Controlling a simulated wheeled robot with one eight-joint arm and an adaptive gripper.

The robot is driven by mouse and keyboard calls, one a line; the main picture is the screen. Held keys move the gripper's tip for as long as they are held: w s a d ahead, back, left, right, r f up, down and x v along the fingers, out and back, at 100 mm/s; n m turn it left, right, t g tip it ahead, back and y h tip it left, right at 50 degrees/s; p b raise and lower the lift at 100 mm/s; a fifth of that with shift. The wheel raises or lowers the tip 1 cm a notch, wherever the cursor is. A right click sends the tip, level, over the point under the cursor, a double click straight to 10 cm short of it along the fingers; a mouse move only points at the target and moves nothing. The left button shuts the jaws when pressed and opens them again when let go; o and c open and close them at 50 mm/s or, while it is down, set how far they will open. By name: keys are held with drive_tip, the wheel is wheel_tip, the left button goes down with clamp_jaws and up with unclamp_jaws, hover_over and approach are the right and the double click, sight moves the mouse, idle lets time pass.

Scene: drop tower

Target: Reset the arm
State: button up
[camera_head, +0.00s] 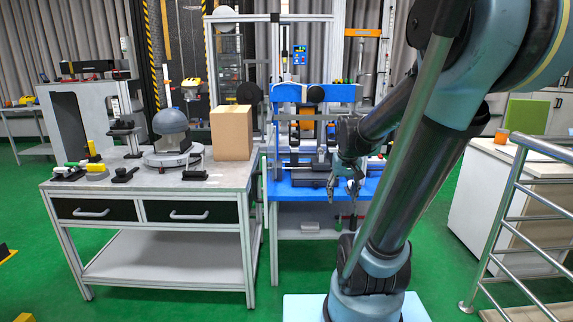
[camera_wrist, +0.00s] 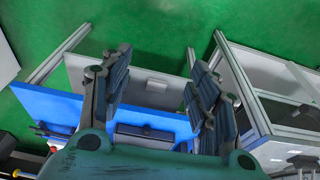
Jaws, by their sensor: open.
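My gripper (camera_head: 343,188) is at the end of my arm, in front of the blue-topped bench (camera_head: 297,191) in the head view. Its fingers point down and are apart, with nothing between them. In the wrist view my gripper (camera_wrist: 160,90) also shows open and empty, its two dark fingers spread over the edge of the blue bench top (camera_wrist: 60,107). My arm reaches down and across the right half of the head view and hides part of the bench.
A grey work table (camera_head: 90,187) with drawers stands left of the blue bench. It bears a cardboard box (camera_head: 231,132), a grey dome device (camera_head: 171,122) and small tools. A metal railing (camera_head: 513,200) and white cabinet (camera_head: 480,180) stand at right. Green floor (camera_head: 170,305) is open in front.

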drive_tip(key=s+f, duration=0.2)
drive_tip(key=s, duration=0.5)
drive_tip(key=s+f, duration=0.3)
drive_tip(key=s, duration=0.5)
drive_tip(key=shift+s, duration=0.15)
drive_tip(key=shift+s+f, duration=0.15)
drive_tip(key=shift+s, duration=0.1)
drive_tip(key=shift+c, duration=0.2)
drive_tip(key=shift+s, duration=0.1)
drive_tip(key=c, duration=0.4)
drive_tip(key=shift+d+f, duration=0.1)
drive_tip(key=shift+d, duration=0.05)
drive_tip(key=shift+c, duration=0.4)
